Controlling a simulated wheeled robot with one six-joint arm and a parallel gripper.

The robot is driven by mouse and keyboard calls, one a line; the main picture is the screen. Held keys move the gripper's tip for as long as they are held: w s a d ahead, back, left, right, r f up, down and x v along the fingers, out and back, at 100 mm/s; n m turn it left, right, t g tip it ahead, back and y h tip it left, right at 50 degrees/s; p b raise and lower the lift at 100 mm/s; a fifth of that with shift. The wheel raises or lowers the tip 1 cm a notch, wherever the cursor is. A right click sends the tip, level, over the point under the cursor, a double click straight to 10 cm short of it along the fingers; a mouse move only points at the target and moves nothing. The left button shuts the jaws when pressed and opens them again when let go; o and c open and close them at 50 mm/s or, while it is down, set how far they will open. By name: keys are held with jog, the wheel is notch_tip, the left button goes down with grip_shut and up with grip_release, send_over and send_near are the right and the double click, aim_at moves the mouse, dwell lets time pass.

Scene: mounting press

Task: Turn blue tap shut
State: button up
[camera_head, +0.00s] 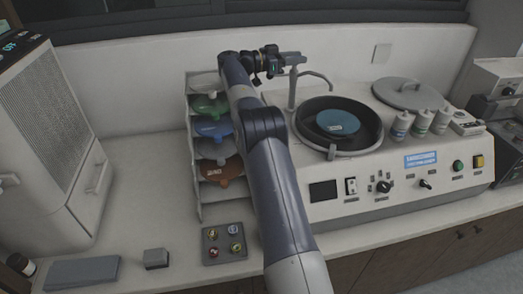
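The tap (292,92) is a grey upright post with a thin spout curving right, standing at the back left of the round dark bowl (309,131) on the white machine. My gripper (294,58) is at the top of this post, reaching it from the left. Its fingers are small and dark here, and I cannot tell whether they touch or hold the tap. A blue handle on the tap is not clearly visible; the gripper covers that area. A blue disc (338,122) lies inside the bowl.
My arm crosses the front of the bench. A rack (196,170) with coloured discs stands left of it. Bottles (421,122) and a grey lid (406,92) are on the machine's right. A small dark tray (224,256) lies in front.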

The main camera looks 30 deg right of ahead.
jog(key=shift+f+n+t+b, duration=0.25)
jog(key=shift+n+t+b, duration=0.15)
jog(key=shift+t+b, duration=0.45)
